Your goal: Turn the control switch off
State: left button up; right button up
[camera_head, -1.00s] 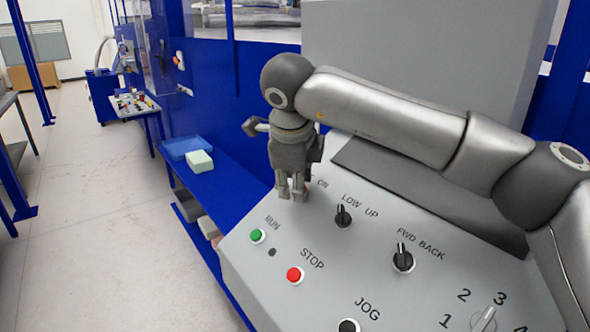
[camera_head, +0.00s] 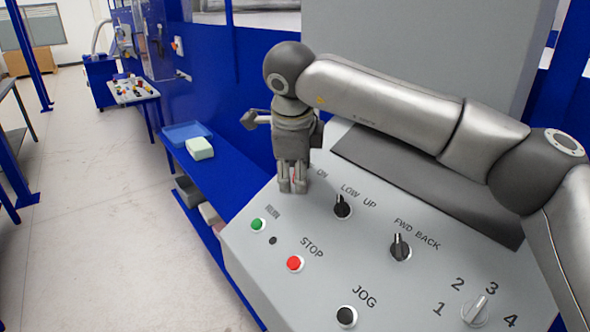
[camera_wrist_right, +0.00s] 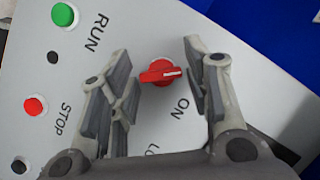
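The control switch (camera_wrist_right: 160,72) is a red rotary knob with a white pointer line, next to the word ON in the right wrist view. My right gripper (camera_wrist_right: 158,85) is open, with one finger on each side of the knob and a gap to both. In the head view my right gripper (camera_head: 294,186) points down at the panel's back left corner and hides most of the knob. The grey control panel (camera_head: 320,240) carries the switch. My left gripper does not show.
The panel also holds a green RUN button (camera_head: 257,224), a red STOP button (camera_head: 295,263), a LOW UP switch (camera_head: 342,206), a FWD BACK switch (camera_head: 400,247) and a JOG button (camera_head: 346,316). A blue shelf with a blue tray (camera_head: 186,133) and a pale block (camera_head: 200,148) lies left.

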jog(key=shift+o, duration=0.5)
jog(key=shift+r, duration=0.25)
jog(key=v, duration=1.1)
jog(key=shift+s+r, duration=0.25)
